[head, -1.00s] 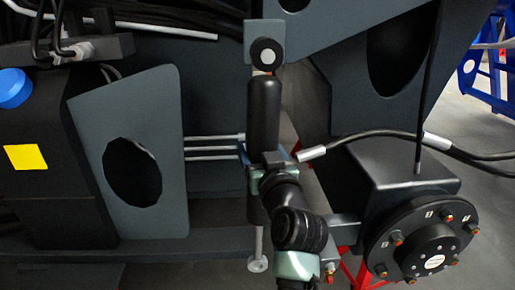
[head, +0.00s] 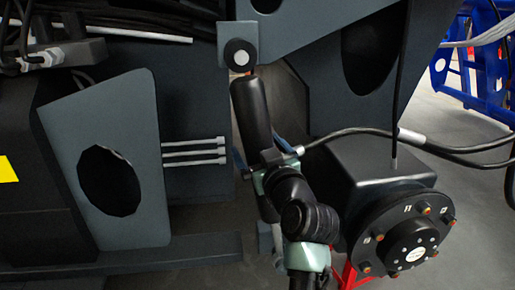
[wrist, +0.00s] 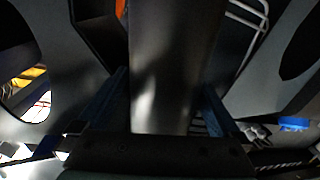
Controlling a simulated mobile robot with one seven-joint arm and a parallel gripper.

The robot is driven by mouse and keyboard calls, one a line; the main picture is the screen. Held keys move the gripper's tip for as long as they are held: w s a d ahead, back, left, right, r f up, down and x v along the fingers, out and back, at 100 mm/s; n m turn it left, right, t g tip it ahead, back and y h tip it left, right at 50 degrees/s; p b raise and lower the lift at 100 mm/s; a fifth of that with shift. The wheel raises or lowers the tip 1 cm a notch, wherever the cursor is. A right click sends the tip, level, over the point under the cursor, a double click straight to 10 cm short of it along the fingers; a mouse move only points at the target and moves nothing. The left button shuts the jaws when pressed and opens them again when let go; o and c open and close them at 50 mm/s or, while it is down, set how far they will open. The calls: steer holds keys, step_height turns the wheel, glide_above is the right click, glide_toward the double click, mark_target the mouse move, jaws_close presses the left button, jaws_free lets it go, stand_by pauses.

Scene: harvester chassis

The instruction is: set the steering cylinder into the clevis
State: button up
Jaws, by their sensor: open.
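The steering cylinder (head: 252,110) is a dark tube hanging from a round pivot (head: 240,57) on the chassis. It leans, with its lower end to the right. Its lower part is largely hidden behind my arm. My gripper (head: 272,160) is at the cylinder's middle. In the wrist view, the blue fingers of my gripper (wrist: 165,85) stand open on either side of the cylinder (wrist: 170,60), which fills the space between them. I cannot make out the clevis; the area beside the wheel hub (head: 405,245) is partly covered by my arm.
A grey plate with a large hole (head: 150,130) and three thin pipes (head: 195,151) stand left of the cylinder. A black hose (head: 350,133) runs close to my gripper on the right. A red stand (head: 348,275) is below the hub.

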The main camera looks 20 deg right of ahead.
steer(key=shift+s, duration=0.1)
steer(key=s+a+p, duration=0.1)
steer(key=s+p, duration=0.2)
steer(key=s, duration=0.9)
steer(key=shift+s+a+r, duration=0.2)
steer(key=shift+s+a, duration=0.15)
steer(key=s+a+r+t+y, duration=0.1)
steer(key=a+r+t, duration=0.2)
steer(key=a+r, duration=0.6)
steer(key=s+a+r+t, duration=0.1)
steer(key=a+r+t, duration=0.35)
steer(key=r, duration=0.95)
steer(key=s+a+r+t+y+p, duration=0.1)
steer(key=s+a+r+p, duration=0.1)
steer(key=s+a+r, duration=0.35)
steer(key=s+a+r+t+p, duration=0.1)
steer(key=s+a+r+t, duration=0.15)
steer(key=r, duration=0.55)
step_height(320, 180, up, 32)
steer(key=g+p, duration=0.1)
steer(key=p, duration=3.2)
steer(key=shift+w+a+m, duration=0.15)
steer(key=shift+w+m, duration=0.05)
steer(key=shift+m, duration=0.1)
